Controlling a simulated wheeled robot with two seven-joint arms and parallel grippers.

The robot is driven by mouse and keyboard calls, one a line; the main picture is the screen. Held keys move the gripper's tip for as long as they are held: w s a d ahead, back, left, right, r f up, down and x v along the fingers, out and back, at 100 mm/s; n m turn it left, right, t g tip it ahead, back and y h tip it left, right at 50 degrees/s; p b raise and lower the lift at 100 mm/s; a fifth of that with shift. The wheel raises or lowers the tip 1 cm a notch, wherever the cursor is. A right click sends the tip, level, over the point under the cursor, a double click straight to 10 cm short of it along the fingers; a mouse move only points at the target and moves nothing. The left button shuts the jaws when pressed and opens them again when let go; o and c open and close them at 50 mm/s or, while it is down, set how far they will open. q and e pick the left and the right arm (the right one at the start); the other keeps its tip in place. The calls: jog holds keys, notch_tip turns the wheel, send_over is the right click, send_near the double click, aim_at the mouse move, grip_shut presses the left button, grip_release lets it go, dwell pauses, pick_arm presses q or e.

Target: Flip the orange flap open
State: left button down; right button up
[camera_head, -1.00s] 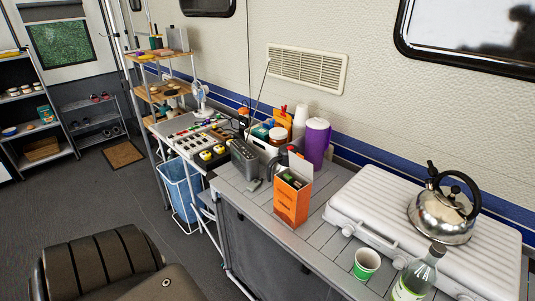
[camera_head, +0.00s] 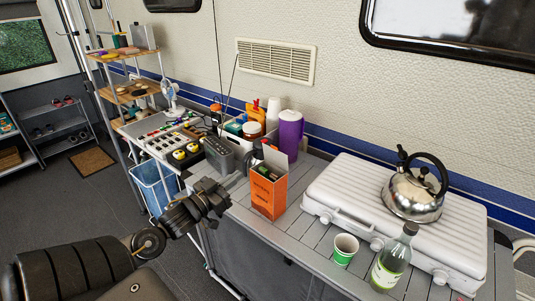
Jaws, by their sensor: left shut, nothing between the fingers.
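An orange box (camera_head: 268,192) stands upright on the grey slatted table, near its front edge. Its top is open at least in part, with a pale flap (camera_head: 277,157) standing up at the back and dark green contents showing inside. I cannot clearly tell an orange flap apart from the box's walls. My left gripper (camera_head: 229,186) is shut and empty, just left of the box and apart from it, at about the height of its upper half. My left arm reaches in from the lower left. My right gripper is not in view.
A grey radio (camera_head: 219,155) stands behind my left gripper. A purple cylinder (camera_head: 290,136) is behind the box. To the right are a white case (camera_head: 335,190) bearing a kettle (camera_head: 413,195), a green cup (camera_head: 344,249) and a bottle (camera_head: 391,264). Table slats right of the box are bare.

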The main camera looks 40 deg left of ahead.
pick_arm(q)
jog(key=p, duration=0.5)
send_near(274, 147)
jog(key=w, duration=0.4)
jog(key=w+r, duration=0.1)
jog(key=w, duration=0.1)
jog(key=shift+w+d, duration=0.15)
jog(key=shift+w, duration=0.25)
